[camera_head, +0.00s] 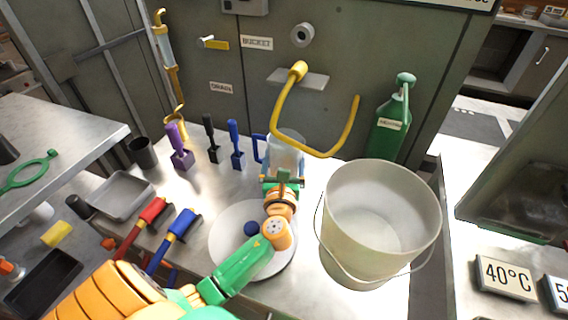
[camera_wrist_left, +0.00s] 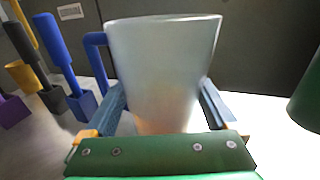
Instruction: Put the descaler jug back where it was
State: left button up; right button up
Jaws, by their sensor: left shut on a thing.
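A clear jug (camera_head: 286,150) with a blue handle stands upright at the back of the steel counter, and it fills the middle of the left wrist view (camera_wrist_left: 165,70). My left gripper (camera_head: 283,172) is shut on the jug, with one blue finger on each side of its body. The handle (camera_wrist_left: 97,60) points left, outside the fingers. I cannot tell whether the jug's base touches the counter. A green jug-shaped container (camera_head: 387,132) with a small label stands at the back right, apart from the gripper. My right gripper is not in view.
A large pale bucket (camera_head: 381,220) stands close right of my arm. A yellow hose (camera_head: 283,105) arches behind the held jug. Blue (camera_head: 236,150), black (camera_head: 211,140) and purple (camera_head: 180,150) tools stand left. A white round dish (camera_head: 222,232) lies under my arm.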

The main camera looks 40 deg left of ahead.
pick_arm(q)
jog(key=shift+f, duration=0.15)
jog(key=o, duration=1.6)
jog(key=shift+c, duration=0.2)
